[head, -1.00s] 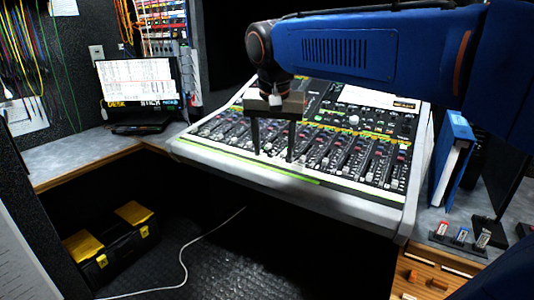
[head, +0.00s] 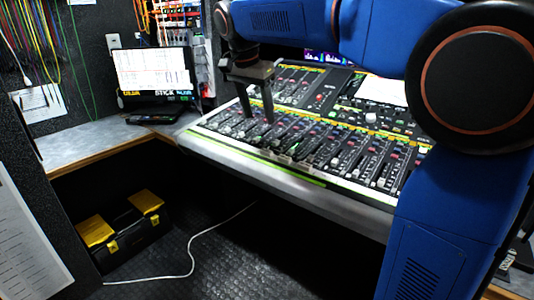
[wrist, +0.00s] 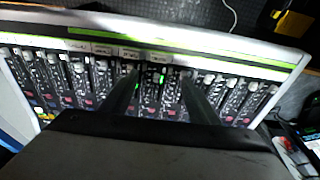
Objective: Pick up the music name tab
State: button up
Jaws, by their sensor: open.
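The mixing console (head: 345,215) has a row of small label tabs (wrist: 130,54) near its front edge, close to a green-and-white strip (wrist: 190,48). Their lettering is too blurred to read, so I cannot tell which one is the music name tab. My gripper (head: 258,119) is open and points down over the left part of the console's faders. In the wrist view, my gripper (wrist: 160,88) has its two dark fingers apart, with a fader column between them and nothing held. The tabs lie just beyond the fingertips there.
A laptop (head: 152,80) stands on the left counter (head: 80,150). A black-and-yellow toolbox (head: 125,235) and a white cable (head: 192,250) are on the floor. Raised knobs and faders cover the console. My arm hides its right side in the head view.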

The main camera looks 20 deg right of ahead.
send_over(266, 151)
jog(key=a, duration=0.1)
jog(key=f, duration=0.7)
jog(key=shift+s+a, duration=0.15)
jog(key=shift+s, duration=0.15)
jog(key=shift+x, duration=2.65)
jog(key=shift+s+a, duration=0.1)
jog(key=shift+s, duration=0.05)
jog(key=c, duration=1.1)
